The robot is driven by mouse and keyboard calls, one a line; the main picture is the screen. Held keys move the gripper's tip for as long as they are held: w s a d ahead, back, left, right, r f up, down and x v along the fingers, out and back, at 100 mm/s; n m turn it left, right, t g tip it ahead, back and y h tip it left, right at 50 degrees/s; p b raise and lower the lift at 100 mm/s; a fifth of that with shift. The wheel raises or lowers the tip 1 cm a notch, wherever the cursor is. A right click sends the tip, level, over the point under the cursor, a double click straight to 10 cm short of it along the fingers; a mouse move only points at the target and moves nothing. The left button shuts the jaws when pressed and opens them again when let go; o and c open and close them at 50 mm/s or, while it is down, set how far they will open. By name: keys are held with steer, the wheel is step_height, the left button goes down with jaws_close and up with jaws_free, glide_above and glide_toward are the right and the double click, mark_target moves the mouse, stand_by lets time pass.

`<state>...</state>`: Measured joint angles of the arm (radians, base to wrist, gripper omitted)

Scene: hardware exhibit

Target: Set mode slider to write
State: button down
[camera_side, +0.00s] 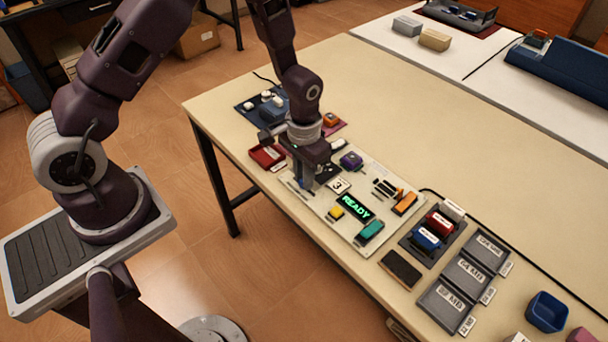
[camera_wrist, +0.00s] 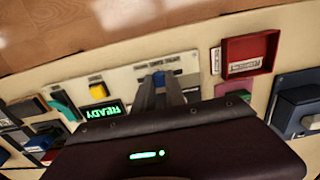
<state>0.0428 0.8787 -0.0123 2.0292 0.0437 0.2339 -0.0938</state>
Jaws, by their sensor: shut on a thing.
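The slider sits on a pale control panel (camera_wrist: 122,80) below small printed labels too blurred to read. In the side view my gripper (camera_side: 306,183) points down at the panel's left end (camera_side: 322,206) and hides the knob. I cannot tell which mode the slider is at. A display (camera_side: 355,207) on the panel glows green with READY, and it also shows in the wrist view (camera_wrist: 101,111).
A red tray (camera_side: 267,157) lies close beside my gripper. Grey labelled trays (camera_side: 447,305) stand right. The table's far middle is clear.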

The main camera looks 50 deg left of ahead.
steer(key=shift+a, duration=0.1)
stand_by(0.4)
steer(key=shift+a, duration=1.4)
steer(key=c, duration=1.4)
jaws_free()
steer(key=shift+o, duration=0.2)
steer(key=shift+r, duration=0.15)
step_height(320, 180, up, 7)
